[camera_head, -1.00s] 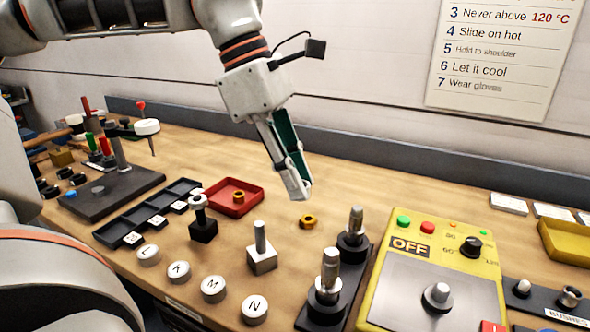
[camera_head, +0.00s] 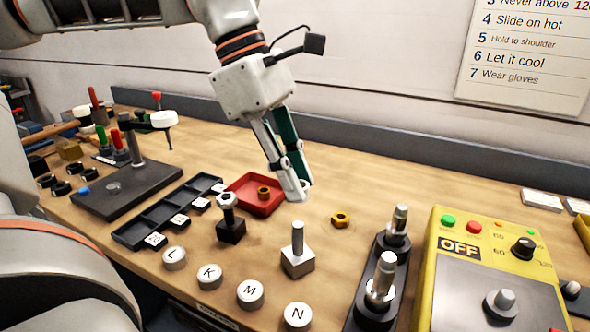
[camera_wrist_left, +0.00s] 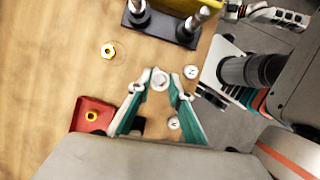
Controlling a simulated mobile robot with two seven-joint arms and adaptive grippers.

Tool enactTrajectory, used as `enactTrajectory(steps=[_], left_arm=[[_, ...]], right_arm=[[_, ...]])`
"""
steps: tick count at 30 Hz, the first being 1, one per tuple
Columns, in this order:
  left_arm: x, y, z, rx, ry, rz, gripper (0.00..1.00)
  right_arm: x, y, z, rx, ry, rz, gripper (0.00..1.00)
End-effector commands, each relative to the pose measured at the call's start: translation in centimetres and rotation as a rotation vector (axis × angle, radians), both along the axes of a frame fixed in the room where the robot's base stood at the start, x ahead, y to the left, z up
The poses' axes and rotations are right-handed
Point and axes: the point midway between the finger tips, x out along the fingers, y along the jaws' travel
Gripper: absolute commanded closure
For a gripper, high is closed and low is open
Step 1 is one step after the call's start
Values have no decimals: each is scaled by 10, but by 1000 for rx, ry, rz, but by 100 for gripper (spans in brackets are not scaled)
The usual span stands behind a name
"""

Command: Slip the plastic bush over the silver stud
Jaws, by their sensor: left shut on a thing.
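The silver stud (camera_head: 298,238) stands upright on a pale square block on the bench. In the left wrist view my left gripper (camera_wrist_left: 161,88) is shut on a small pale round piece, which looks like the plastic bush (camera_wrist_left: 160,78). The bush is between the fingertips and is mostly hidden by them in the head view. The stud is not clearly visible in the wrist view. My right gripper is not in view.
A black block with a nut-topped post (camera_head: 230,228) stands left of the stud. A loose brass nut (camera_head: 340,219) lies to the right, beyond it twin posts on a black base (camera_head: 377,312) and the yellow heater box (camera_head: 460,222). A red tray (camera_head: 240,187) is behind; lettered discs (camera_head: 250,294) are in front.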

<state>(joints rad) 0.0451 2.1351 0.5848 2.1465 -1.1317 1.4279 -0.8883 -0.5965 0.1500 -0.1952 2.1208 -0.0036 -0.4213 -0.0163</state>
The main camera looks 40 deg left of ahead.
Motion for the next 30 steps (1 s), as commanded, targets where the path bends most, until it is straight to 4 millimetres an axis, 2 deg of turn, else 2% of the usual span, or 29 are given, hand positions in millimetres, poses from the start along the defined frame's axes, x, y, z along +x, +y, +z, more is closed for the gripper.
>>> enactTrajectory(steps=[17,30], left_arm=[[1,0,-48,0,3,0,95],[0,0,-48,-1,0,0,95]], right_arm=[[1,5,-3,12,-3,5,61],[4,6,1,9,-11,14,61]])
